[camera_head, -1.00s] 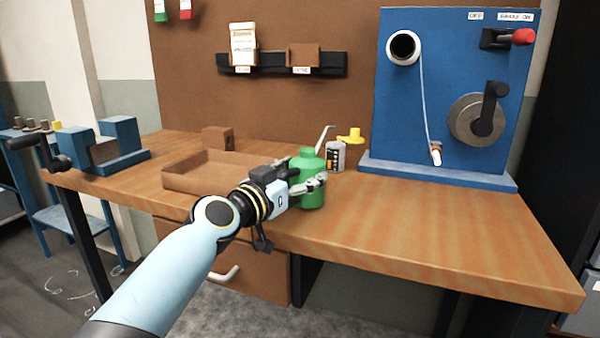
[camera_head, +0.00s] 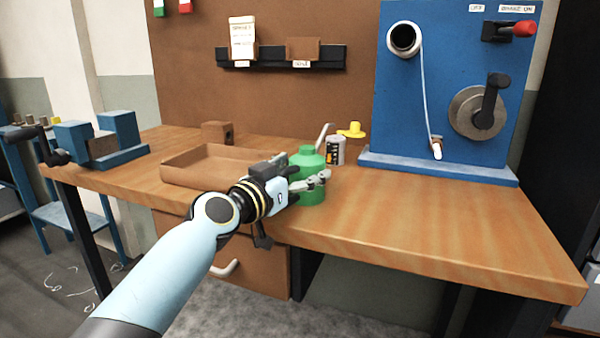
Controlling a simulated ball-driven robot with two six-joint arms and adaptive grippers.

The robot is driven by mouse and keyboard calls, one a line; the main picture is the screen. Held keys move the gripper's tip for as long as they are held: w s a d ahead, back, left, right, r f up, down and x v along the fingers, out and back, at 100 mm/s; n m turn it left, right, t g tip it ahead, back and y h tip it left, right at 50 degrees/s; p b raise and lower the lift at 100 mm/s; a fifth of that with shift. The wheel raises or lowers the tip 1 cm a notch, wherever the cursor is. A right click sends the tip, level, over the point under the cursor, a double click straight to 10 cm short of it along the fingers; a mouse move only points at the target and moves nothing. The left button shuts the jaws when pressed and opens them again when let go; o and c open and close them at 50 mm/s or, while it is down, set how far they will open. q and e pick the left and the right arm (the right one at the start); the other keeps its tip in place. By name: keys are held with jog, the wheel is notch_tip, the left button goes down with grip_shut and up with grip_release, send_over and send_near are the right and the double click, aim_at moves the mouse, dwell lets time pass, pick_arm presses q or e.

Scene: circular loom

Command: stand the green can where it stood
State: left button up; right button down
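The green can (camera_head: 311,160), with a rounded shoulder and a thin pale spout, is upright near the front middle of the wooden bench. My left gripper (camera_head: 308,182) reaches in from the left and is shut on the can, one finger across its near side. The far finger is mostly hidden by the can and the gripper body. The can's base looks at or just above the bench top; I cannot tell whether it touches. My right gripper is not in view.
A shallow brown tray (camera_head: 180,172) lies left of the can. Behind the can stand a small labelled tin (camera_head: 336,150) and a yellow object (camera_head: 351,130). A blue panel machine (camera_head: 455,90) stands at the back right, a blue vise (camera_head: 122,135) at the left. The bench's right front is clear.

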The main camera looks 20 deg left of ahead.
pick_arm(q)
jog(key=shift+o, duration=0.8)
jog(key=shift+s+f, duration=0.15)
jog(key=shift+s, duration=0.05)
jog(key=v, duration=1.1)
jog(key=shift+s, duration=0.3)
jog(key=shift+a, duration=0.15)
